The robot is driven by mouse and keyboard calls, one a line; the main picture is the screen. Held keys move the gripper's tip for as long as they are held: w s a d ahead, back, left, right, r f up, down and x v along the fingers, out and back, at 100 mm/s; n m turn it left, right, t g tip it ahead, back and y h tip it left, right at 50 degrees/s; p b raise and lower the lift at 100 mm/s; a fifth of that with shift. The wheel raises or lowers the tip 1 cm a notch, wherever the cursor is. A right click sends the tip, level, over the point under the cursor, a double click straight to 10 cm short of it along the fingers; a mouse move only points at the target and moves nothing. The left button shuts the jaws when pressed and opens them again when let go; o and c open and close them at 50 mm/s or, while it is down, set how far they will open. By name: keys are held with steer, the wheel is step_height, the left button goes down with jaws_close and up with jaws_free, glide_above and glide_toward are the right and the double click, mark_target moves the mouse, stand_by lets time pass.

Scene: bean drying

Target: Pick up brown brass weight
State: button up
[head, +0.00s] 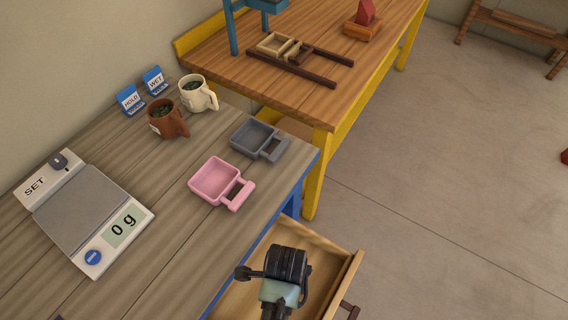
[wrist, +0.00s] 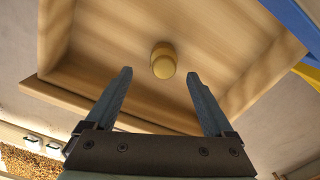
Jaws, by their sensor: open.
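A small yellow-brown brass weight (wrist: 163,61), a short cylinder with a knob-like top, stands on the wooden floor of an open drawer in the wrist view. My gripper (wrist: 159,74) is open and empty, with its two dark fingers spread to the left and right. The weight shows in the gap between the fingertips, a little beyond them, and no finger appears to touch it. In the head view my arm hangs over the open drawer (head: 341,284) and the weight cannot be seen.
The drawer walls surround the gripper's area. A grey table (head: 170,190) holds a scale (head: 85,215) reading 0 g, a pink tray (head: 213,178), a grey tray (head: 254,137), a brown mug (head: 162,117) and a cream mug (head: 197,94). A yellow-legged wooden bench (head: 310,105) stands behind.

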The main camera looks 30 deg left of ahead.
steer(key=shift+w+a+f, duration=0.1)
steer(key=shift+a+f, duration=0.05)
steer(key=shift+f, duration=1.45)
steer(key=shift+w+a+f, duration=0.1)
steer(key=shift+f, duration=1.5)
steer(key=shift+c, duration=0.3)
jaws_close()
steer(key=shift+r, duration=0.1)
